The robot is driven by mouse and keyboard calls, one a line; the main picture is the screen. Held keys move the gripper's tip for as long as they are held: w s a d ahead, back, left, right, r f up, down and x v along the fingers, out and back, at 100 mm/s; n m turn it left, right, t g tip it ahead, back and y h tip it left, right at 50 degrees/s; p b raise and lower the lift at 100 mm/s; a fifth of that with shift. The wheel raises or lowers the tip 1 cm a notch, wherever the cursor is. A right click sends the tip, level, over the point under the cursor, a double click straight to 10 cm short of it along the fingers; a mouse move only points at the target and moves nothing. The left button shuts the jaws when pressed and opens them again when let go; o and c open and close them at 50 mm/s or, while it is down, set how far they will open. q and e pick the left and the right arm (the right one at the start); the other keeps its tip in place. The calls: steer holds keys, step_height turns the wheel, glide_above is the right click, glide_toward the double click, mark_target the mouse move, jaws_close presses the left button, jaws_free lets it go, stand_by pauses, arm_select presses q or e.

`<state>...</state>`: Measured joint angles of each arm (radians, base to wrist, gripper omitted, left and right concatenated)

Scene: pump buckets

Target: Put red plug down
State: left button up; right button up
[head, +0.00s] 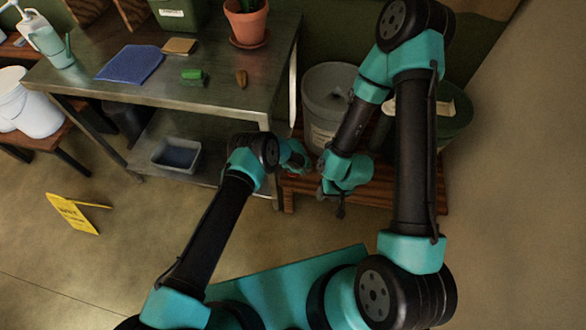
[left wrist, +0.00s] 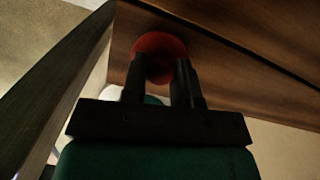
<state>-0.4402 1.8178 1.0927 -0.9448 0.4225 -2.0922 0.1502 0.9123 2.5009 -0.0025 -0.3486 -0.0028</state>
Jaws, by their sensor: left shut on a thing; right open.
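The round red plug (left wrist: 160,43) shows in the left wrist view between the two dark fingers of my left gripper (left wrist: 158,68), which is shut on it. Brown wood lies close behind the plug; I cannot tell whether they touch. In the head view only a small bit of red (head: 291,177) shows beside my left gripper, at the left end of the low wooden bench (head: 300,186). My right gripper (head: 341,208) is open near the bench's front edge, to the right of the left one. Its fingers are small and partly hidden by the wrist.
A grey bucket (head: 326,92) stands on the bench behind my arms, and a dark green bucket (head: 458,118) stands to its right. A metal table (head: 215,105) stands close on the left. The floor between is clear.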

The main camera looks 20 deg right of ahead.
arm_select(q)
steer(key=shift+f, duration=0.1)
steer(key=o, duration=0.9)
step_height(320, 180, up, 12)
steer(key=s, duration=0.1)
steer(key=shift+s+a, duration=0.2)
stand_by(0.8)
